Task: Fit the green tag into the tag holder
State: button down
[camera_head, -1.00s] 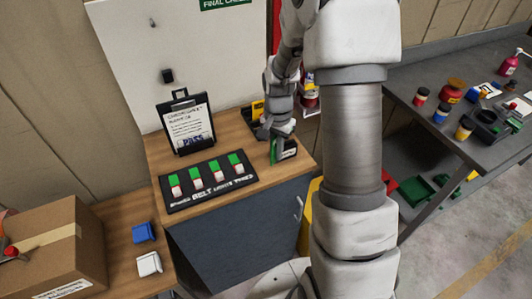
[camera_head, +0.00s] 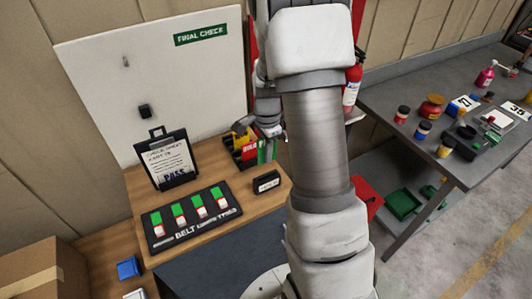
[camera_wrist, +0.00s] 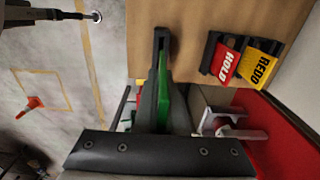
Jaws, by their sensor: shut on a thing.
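My gripper (camera_wrist: 163,105) is shut on the green tag (camera_wrist: 164,98). The tag stands edge-on between the fingers in the wrist view, so its face is not visible. In the head view the green tag (camera_head: 262,152) shows as a narrow strip, up and behind the small black block with a white label (camera_head: 266,184), which looks like the tag holder. That block sits on the wooden bench near its right front edge, with clear space between it and the tag. I cannot read its label.
Red HOLD (camera_wrist: 226,62) and yellow REDO (camera_wrist: 260,62) tags stand close beside the gripper. A fire extinguisher (camera_head: 351,88) stands behind.

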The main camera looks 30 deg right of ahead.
jog(key=shift+f+b, duration=2.3)
jog(key=shift+f, duration=0.65)
jog(key=shift+f+b, duration=0.85)
jog(key=shift+f, duration=0.15)
jog(key=c, duration=0.9)
grip_release()
jog(key=shift+r, duration=0.1)
notch_tip(320, 180, up, 16)
jog(key=shift+r, duration=0.65)
